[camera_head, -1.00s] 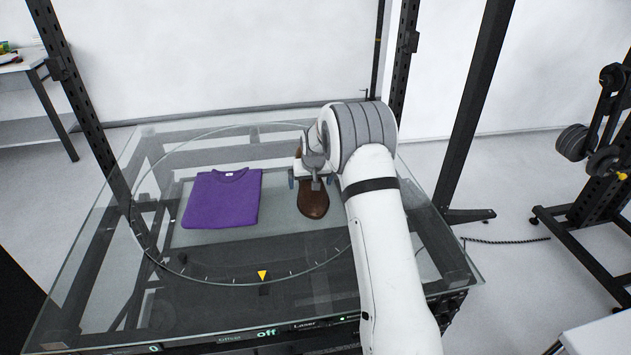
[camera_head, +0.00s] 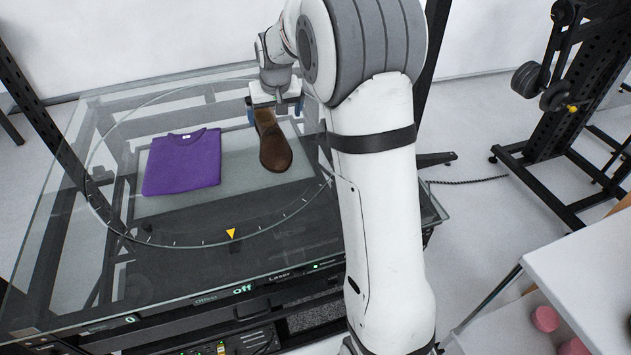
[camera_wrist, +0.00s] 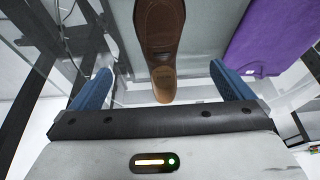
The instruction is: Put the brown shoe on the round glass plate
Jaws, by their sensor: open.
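The brown shoe (camera_head: 275,150) lies on the right part of the round glass plate (camera_head: 185,226), toe toward the front. My gripper (camera_head: 274,107) is at the heel end of the shoe, its blue fingers spread on either side. In the wrist view my gripper (camera_wrist: 162,82) is open, and the heel of the shoe (camera_wrist: 160,30) shows between the fingers with clear gaps on both sides. The gripper holds nothing.
A folded purple shirt (camera_head: 182,162) lies on the plate left of the shoe; its edge also shows in the wrist view (camera_wrist: 270,35). Black frame posts (camera_head: 40,115) stand around the table. A white table (camera_head: 590,275) and a weight rack (camera_head: 560,130) are at right.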

